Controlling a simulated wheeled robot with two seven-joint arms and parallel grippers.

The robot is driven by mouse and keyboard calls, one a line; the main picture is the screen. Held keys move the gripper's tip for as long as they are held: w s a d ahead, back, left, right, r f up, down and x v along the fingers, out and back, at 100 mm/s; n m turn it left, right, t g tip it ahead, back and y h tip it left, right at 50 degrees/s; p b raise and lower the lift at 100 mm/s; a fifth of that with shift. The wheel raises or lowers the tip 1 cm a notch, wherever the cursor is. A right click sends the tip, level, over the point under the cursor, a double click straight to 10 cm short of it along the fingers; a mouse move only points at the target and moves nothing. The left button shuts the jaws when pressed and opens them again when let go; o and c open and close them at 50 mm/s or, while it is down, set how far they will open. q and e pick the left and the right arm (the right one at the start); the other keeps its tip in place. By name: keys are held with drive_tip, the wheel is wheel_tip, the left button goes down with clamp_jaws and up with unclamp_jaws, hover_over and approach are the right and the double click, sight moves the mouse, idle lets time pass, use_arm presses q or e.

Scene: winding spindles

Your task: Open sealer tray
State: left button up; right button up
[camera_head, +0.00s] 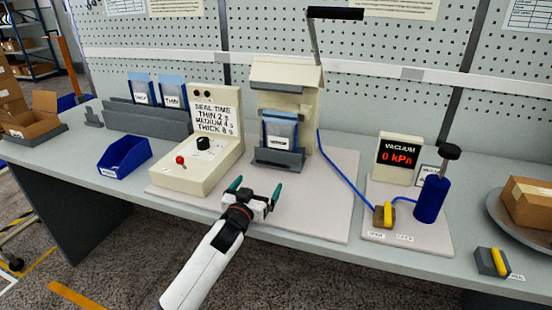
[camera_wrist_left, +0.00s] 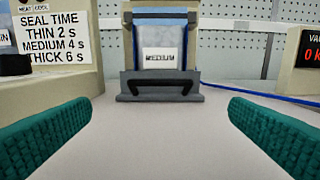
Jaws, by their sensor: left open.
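The sealer (camera_head: 289,100) is a cream machine with a black-handled lever (camera_head: 335,13) raised above it. At its front is a grey tray (camera_head: 279,158) with a handle, holding a blue-edged pouch (camera_head: 280,131). In the left wrist view the tray's handle (camera_wrist_left: 160,88) is straight ahead and the pouch label (camera_wrist_left: 159,57) reads "MEDIUM". My left gripper (camera_head: 256,188) is open and empty, in front of the tray and apart from it. Its two green fingers show at both sides of the left wrist view. My right gripper is not in view.
A control box (camera_head: 202,143) with seal times, a knob and a red-tipped switch stands left of the sealer. A blue bin (camera_head: 124,157) is farther left. At right are a vacuum display (camera_head: 397,158) reading 0 kPa, a blue pump (camera_head: 431,198) and a blue hose (camera_head: 344,175).

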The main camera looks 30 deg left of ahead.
sight(271, 165)
use_arm(q)
drive_tip(key=shift+w, duration=0.4)
drive_tip(key=shift+w+a+r, duration=0.15)
drive_tip(key=shift+w, duration=0.15)
drive_tip(key=x, duration=0.3)
drive_tip(key=shift+r, duration=0.15)
drive_tip(key=x, duration=0.5)
drive_tip(key=shift+w, duration=0.4)
drive_tip(key=shift+w+a, duration=0.15)
drive_tip(key=shift+w, duration=0.45)
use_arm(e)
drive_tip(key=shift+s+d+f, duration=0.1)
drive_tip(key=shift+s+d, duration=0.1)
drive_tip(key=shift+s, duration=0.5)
use_arm(q)
drive_tip(key=shift+c, duration=0.6)
drive_tip(key=c, duration=1)
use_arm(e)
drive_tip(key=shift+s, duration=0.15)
use_arm(q)
drive_tip(key=shift+s, duration=0.15)
